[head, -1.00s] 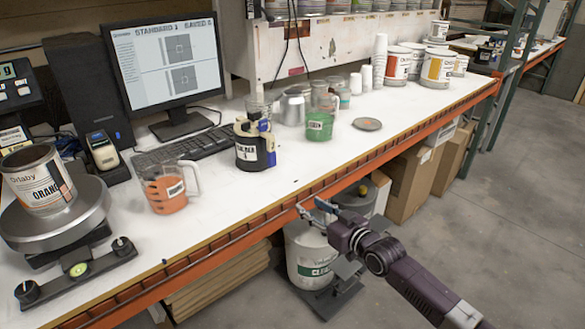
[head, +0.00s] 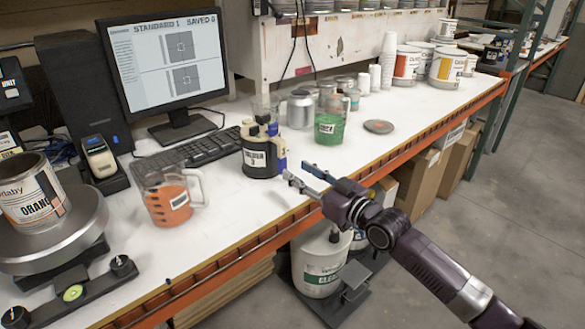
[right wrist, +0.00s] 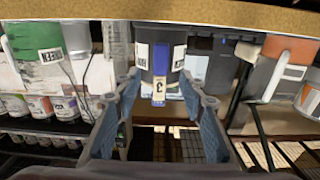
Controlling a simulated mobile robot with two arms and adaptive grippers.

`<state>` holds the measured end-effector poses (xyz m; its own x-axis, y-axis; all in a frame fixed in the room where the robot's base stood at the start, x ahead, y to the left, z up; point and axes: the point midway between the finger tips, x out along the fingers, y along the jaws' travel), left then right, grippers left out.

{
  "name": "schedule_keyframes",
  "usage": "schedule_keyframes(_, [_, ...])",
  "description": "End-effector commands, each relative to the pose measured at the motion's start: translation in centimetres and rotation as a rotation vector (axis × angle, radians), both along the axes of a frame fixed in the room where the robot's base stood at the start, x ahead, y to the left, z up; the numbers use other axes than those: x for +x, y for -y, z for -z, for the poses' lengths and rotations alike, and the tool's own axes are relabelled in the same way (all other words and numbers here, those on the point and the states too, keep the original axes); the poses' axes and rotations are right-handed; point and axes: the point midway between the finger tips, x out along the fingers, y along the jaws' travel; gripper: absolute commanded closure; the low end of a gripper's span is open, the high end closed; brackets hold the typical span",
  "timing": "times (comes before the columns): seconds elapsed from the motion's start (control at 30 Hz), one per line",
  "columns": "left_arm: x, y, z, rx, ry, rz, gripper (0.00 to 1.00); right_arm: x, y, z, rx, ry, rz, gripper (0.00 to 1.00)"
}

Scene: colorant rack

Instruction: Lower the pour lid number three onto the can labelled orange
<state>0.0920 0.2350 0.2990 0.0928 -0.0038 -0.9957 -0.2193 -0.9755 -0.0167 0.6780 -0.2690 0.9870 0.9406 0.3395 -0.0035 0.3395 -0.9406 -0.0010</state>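The pour lid number three (head: 258,158) is dark, with a blue and tan handle and a white label. It stands upright on the white bench, near the middle of the head view. In the right wrist view the lid (right wrist: 145,45) shows its tag 3 beyond and between my fingers. The can labelled orange (head: 33,205) stands open on a round scale (head: 85,232) at the left. My right gripper (head: 297,172) is open and empty, at the bench's front edge, right of the lid and apart from it. In the right wrist view its fingers (right wrist: 163,90) are spread. My left gripper is not in view.
A clear jug of orange paint (head: 170,196) stands left of the lid. A keyboard (head: 190,150) and monitor (head: 165,65) are at the back. The orange bench edge (head: 240,258) runs along the front.

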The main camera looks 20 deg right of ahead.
Motion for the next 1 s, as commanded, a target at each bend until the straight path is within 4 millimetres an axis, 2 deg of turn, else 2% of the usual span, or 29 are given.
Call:
schedule_keyframes(0.17, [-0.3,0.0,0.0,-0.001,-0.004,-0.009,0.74,0.8,-0.3,-0.3,0.002,0.003,-0.002,0.62])
schedule_keyframes(0.63, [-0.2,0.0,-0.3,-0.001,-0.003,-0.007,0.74,6.4,-2.4,-0.2,0.001,0.003,-0.002,0.62])
schedule_keyframes(0.8, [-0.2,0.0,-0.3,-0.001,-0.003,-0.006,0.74,7.2,-2.7,-0.2,0.001,0.003,-0.002,0.62])
schedule_keyframes(1.0, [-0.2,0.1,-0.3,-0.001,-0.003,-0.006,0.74,7.3,-2.8,-0.1,0.0,0.002,-0.002,0.62])
